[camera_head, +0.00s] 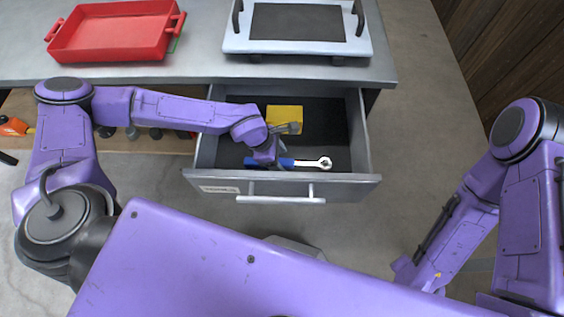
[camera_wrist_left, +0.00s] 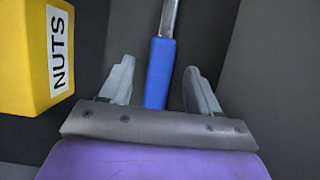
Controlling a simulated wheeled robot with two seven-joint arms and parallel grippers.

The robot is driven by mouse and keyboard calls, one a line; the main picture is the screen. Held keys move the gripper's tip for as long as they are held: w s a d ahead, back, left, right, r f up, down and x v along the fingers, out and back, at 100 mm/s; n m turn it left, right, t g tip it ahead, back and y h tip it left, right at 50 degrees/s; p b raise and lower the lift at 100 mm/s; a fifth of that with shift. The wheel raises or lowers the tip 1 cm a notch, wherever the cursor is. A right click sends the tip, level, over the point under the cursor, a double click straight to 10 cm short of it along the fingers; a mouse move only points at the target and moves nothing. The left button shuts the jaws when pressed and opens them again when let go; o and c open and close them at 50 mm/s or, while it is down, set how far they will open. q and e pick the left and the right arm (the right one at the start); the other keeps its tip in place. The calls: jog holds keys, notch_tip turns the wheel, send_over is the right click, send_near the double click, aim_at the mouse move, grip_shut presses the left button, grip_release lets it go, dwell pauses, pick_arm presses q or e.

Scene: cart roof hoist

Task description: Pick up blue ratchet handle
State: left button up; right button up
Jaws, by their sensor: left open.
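The blue ratchet handle (camera_head: 286,162) belongs to a silver ratchet that lies in the open drawer (camera_head: 361,150), with its round head to the right. In the left wrist view the blue handle (camera_wrist_left: 159,72) runs between my two fingers, with the silver shaft beyond it. My left gripper (camera_head: 274,158) is inside the drawer over the handle. It is open, and a gap shows between each finger and the handle. The near end of the handle is hidden behind the gripper body. The right arm shows at the right, but its gripper is not visible.
A yellow box (camera_head: 284,114) stands in the drawer; its NUTS label shows in the left wrist view (camera_wrist_left: 60,48). The drawer front with its bar handle (camera_head: 281,198) is close to me. A red tray (camera_head: 115,32) and a silver-framed tray (camera_head: 240,42) sit on the worktop above.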

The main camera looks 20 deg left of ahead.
pick_arm(q)
jog(key=shift+d+f, duration=0.15)
jog(key=shift+f, duration=0.35)
jog(key=shift+f, duration=0.25)
grip_shut()
dwell(0.4)
